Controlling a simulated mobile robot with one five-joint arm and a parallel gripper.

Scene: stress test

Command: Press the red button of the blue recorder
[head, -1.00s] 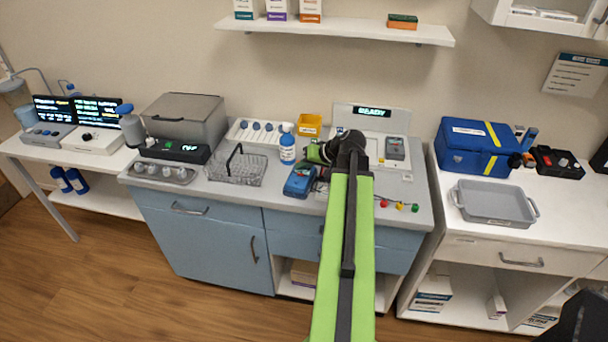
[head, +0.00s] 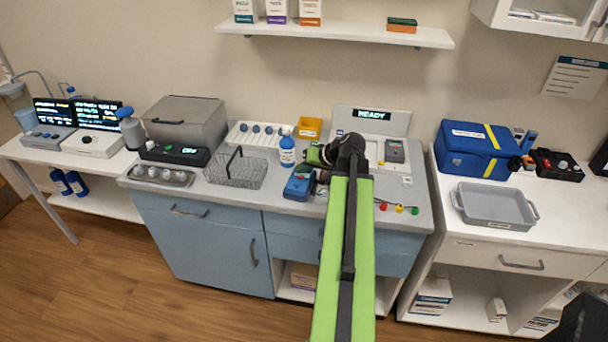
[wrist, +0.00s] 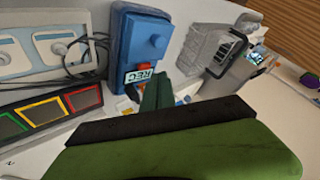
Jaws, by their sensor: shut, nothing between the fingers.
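The blue recorder (head: 299,187) lies on the middle counter, just left of my arm. In the wrist view the recorder (wrist: 127,35) has a raised blue block on its face and a label reading REC (wrist: 138,77). A small orange-red patch (wrist: 143,66), apparently the red button, shows beside the label. My gripper (wrist: 160,80) is shut and empty, with its green fingertips close to the label end of the recorder. I cannot tell whether they touch it.
A wire basket (head: 236,172) and a blue-capped bottle (head: 287,153) stand left of and behind the recorder. A yellow bin (head: 310,128) and a white device reading READY (head: 372,115) are at the back. Cables with coloured ends (head: 398,208) lie on the right.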

